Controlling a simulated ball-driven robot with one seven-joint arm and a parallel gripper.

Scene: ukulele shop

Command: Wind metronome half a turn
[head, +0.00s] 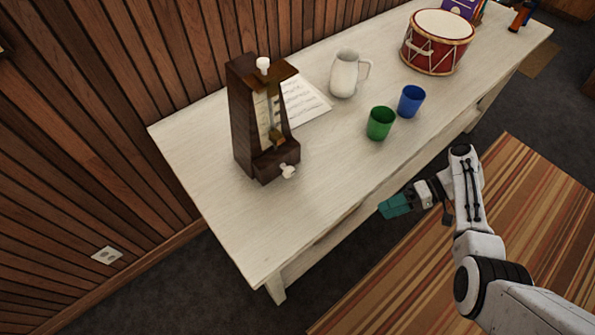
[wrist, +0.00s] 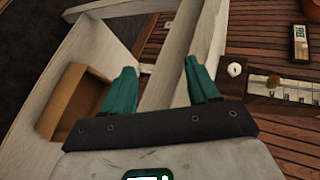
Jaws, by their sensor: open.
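A dark brown wooden metronome (head: 243,125) stands upright at the left end of the white table, with a pendulum on its pale front. In the wrist view the metronome (wrist: 262,85) shows at the right, partly cut off, with the white key (wrist: 234,69) facing me. My gripper (head: 392,207) has teal fingers and hangs off the table's front edge, to the right of the metronome and apart from it. In the wrist view my gripper (wrist: 161,78) is open with nothing between its fingers.
The white table (head: 225,205) also bears a sheet of music (head: 308,105), a white pitcher (head: 344,75), a green cup (head: 379,124), a blue cup (head: 411,101) and a red drum (head: 436,42). A wooden wall runs behind. The tabletop before the metronome is clear.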

